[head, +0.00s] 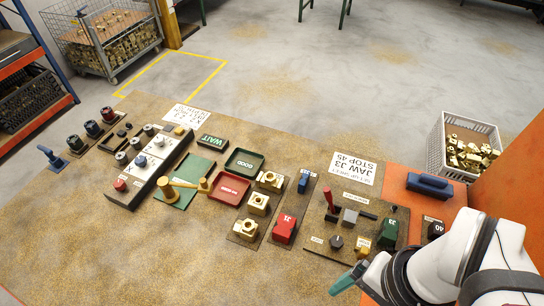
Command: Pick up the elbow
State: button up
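Three small brass fittings lie in a column near the middle of the bench in the head view: an upper one (269,180), a middle one (258,203) and a lower one (245,229). They are too small for me to tell which is the elbow. My gripper (349,279) is at the lower right, with a teal fingertip pointing left. It is well apart from the fittings, to their lower right. Its fingers overlap from this angle, so its opening is hidden. No held part shows at it.
A green tray (244,163) and a red tray (229,189) lie left of the fittings. A red jaw block (285,228) stands right of them, then a fixture plate with a red lever (330,202). A white crate (437,157) of brass parts stands farther right. Bare bench lies in front.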

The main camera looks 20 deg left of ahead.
jog(key=w+a+n, duration=0.3)
jog(key=w+n, duration=0.2)
jog(key=n+h, duration=0.2)
jog(key=n, duration=1.5)
send_over(246, 224)
notch_tip(246, 224, down, 6)
notch_tip(246, 224, down, 15)
grip_shut()
jog(key=shift+r, duration=0.1)
